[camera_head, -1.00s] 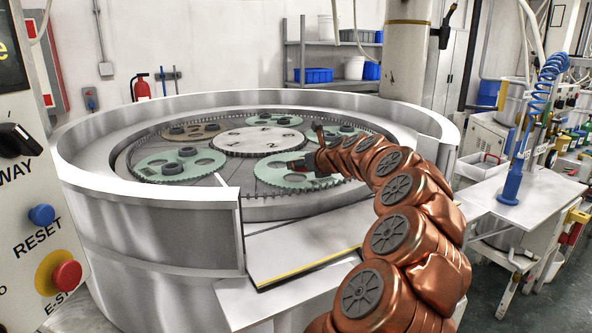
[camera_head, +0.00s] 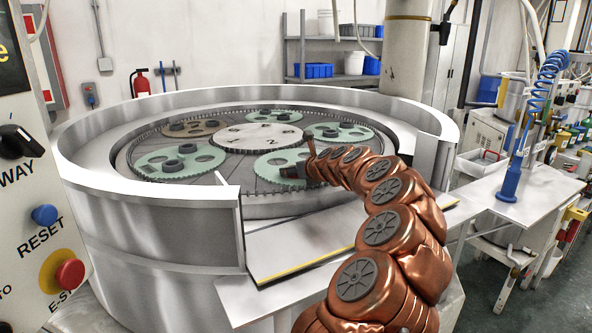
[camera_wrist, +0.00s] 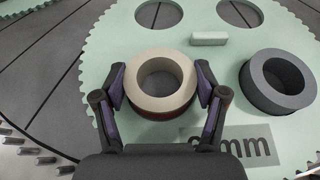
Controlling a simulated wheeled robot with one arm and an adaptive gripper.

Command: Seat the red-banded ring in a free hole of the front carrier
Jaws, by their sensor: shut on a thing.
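My gripper (camera_wrist: 158,98) is shut on the red-banded ring (camera_wrist: 160,68), which has a cream top face and a dark red band low on its side. The ring is level, over the green front carrier (camera_wrist: 110,50); I cannot tell whether it touches the plate. Two free holes show at the top of the wrist view, a left one (camera_wrist: 146,14) and a right one (camera_wrist: 240,12). In the head view my gripper (camera_head: 290,171) is at the front carrier (camera_head: 262,164), and the ring is too small to make out.
A dark grey ring (camera_wrist: 270,85) is on the carrier, right of the held ring. A small pale block (camera_wrist: 208,38) lies beyond it. Other carriers with dark rings, such as the left one (camera_head: 150,163), surround the central disc (camera_head: 245,139). The tank wall (camera_head: 150,215) encloses them.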

